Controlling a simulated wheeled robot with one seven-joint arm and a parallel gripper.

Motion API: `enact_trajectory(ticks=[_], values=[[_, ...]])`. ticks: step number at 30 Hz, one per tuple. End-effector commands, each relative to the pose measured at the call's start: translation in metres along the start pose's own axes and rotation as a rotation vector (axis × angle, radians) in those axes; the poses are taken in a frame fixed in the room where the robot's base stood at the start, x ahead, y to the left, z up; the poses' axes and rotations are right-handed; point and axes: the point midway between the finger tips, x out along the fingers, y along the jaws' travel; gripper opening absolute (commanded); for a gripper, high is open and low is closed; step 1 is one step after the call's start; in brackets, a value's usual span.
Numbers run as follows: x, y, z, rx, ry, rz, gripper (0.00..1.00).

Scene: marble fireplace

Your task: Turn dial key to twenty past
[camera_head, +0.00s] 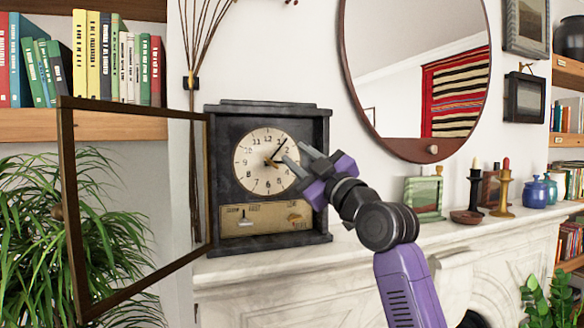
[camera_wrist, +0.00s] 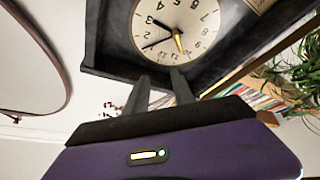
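A dark mantel clock (camera_head: 222,180) has a round cream dial (camera_head: 252,178), upside down in the wrist view (camera_wrist: 200,20). The long dark hand (camera_head: 279,149) points near the 1; a short hand points near the 3 or 4. A small gold piece, apparently the dial key (camera_wrist: 179,41), sticks out near the dial centre; it is small in the head view (camera_head: 269,161). My gripper (camera_head: 296,152) is at the right part of the dial, fingers apart and empty. In the wrist view the fingertips (camera_wrist: 160,76) are below the key, the right one nearest it. Contact cannot be told.
The framed clock door (camera_head: 66,190) stands open to the left. A lower panel (camera_head: 265,227) holds a small lever (camera_head: 244,217) and a gold piece (camera_head: 294,218). A round mirror (camera_head: 400,60) hangs right. Candlesticks (camera_head: 503,192) and pots (camera_head: 535,193) stand on the marble mantel (camera_head: 370,245).

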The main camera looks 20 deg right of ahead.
Motion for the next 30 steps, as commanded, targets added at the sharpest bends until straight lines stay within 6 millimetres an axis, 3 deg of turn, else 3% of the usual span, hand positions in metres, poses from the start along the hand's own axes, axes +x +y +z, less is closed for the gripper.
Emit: enact_trajectory(ticks=[2,6,11,21,30], values=[[0.003,-0.023,0.019,-0.042,-0.039,-0.074,0.30],[0.002,-0.037,0.026,-0.120,-0.053,-0.134,0.30],[0.009,-0.039,0.027,-0.158,-0.055,-0.142,0.30],[0.056,-0.044,0.029,-0.156,-0.055,-0.140,0.30],[0.078,-0.047,0.032,-0.157,-0.055,-0.138,0.30]])
